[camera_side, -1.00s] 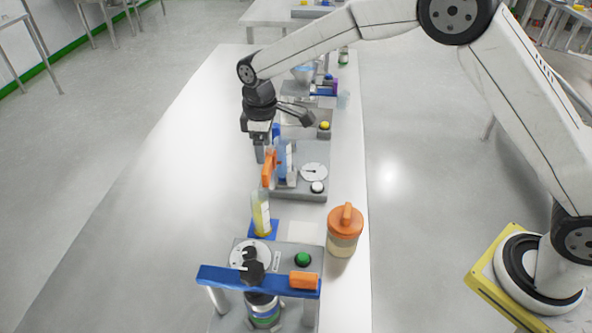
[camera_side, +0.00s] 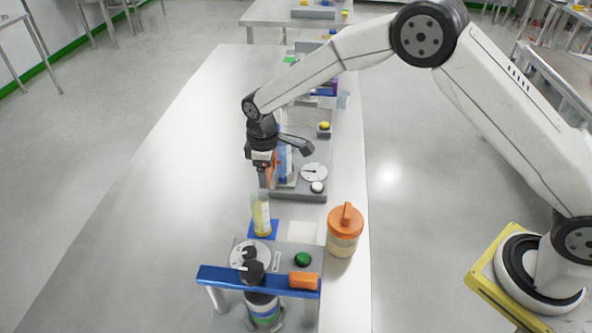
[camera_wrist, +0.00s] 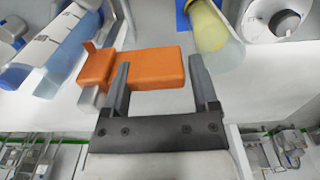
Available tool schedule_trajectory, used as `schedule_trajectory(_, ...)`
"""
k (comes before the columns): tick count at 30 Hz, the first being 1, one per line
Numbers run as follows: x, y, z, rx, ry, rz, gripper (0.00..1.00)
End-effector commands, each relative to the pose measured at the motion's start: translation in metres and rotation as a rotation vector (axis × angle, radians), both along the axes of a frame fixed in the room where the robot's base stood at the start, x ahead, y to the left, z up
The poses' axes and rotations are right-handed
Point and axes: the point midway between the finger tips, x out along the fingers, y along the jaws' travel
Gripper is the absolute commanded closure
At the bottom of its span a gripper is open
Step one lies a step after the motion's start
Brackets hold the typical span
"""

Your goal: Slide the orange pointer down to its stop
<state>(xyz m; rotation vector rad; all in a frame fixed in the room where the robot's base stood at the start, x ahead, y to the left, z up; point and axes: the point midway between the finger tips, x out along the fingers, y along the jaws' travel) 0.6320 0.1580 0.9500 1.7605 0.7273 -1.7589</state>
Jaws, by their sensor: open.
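The gripper is open. Its left finger overlaps the pointer's body and its right finger is just past the pointer's right end; I cannot tell whether either touches. In the side view the pointer (camera_side: 272,165) is mostly hidden behind my gripper (camera_side: 264,178), and the cylinder (camera_side: 284,160) stands just right of it on a grey base (camera_side: 308,195). The stop cannot be made out.
An orange-lidded jar (camera_side: 344,230) stands to the right, and a blue-barred fixture (camera_side: 240,278) is nearest the camera. The table's left side is clear.

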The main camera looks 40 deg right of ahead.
Motion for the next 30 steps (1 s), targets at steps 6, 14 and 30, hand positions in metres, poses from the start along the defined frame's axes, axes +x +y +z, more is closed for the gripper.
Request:
schedule_trajectory(6,0.000,0.000,0.000,0.000,0.000,0.000,0.65)
schedule_trajectory(14,0.000,0.000,0.001,0.000,0.000,0.000,1.00)
schedule_trajectory(30,0.000,0.000,-0.037,0.001,0.000,0.001,1.00)
